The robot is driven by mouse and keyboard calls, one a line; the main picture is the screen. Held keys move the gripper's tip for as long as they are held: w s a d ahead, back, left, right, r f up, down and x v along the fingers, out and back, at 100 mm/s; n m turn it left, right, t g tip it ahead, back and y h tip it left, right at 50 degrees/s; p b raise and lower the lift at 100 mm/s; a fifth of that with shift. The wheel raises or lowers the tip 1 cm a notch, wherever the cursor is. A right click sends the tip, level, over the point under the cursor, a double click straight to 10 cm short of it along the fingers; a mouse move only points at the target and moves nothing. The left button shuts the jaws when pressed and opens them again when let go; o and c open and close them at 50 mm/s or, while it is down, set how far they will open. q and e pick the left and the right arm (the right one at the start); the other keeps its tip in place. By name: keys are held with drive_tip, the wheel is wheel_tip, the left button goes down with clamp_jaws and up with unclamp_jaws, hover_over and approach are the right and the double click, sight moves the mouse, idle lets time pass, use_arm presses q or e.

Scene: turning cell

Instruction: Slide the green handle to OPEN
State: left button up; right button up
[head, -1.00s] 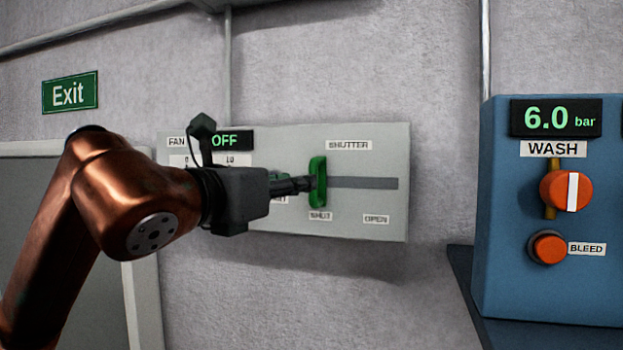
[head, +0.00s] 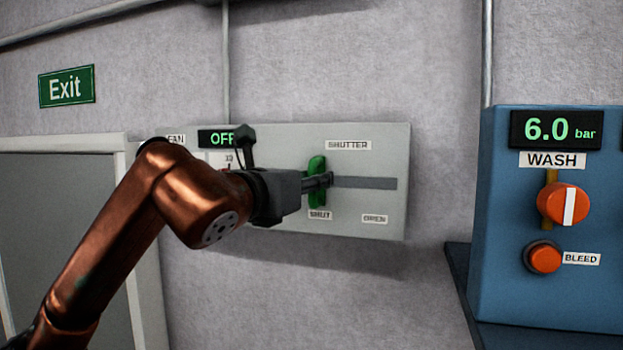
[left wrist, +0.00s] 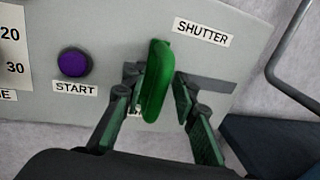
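The green handle (head: 317,180) stands upright at the left end of the dark horizontal slot on the SHUTTER panel, above the left label. The OPEN label (head: 375,219) is below the slot's right end. My left gripper (head: 324,182) is at the handle, partly in front of it. In the left wrist view, its two fingers (left wrist: 157,88) are spread, one on each side of the green handle (left wrist: 154,82). Narrow gaps seem to show between fingertips and handle; firm contact is not visible. My right gripper is not in view.
The slot (head: 365,183) is clear to the handle's right. A purple START button (left wrist: 74,62) is left of the handle. A blue WASH unit (head: 500,270) with an orange knob (head: 563,204) and BLEED button (head: 543,258) stands at the right.

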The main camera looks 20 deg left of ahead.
use_arm(q)
drive_tip(key=c, duration=0.6)
clamp_jaws()
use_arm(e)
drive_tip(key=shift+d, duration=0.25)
use_arm(q)
drive_tip(key=shift+d, duration=0.1)
drive_tip(key=d+b, duration=0.2)
drive_tip(key=d, duration=0.9)
drive_tip(key=shift+s+d, duration=0.1)
drive_tip(key=shift+s, duration=0.1)
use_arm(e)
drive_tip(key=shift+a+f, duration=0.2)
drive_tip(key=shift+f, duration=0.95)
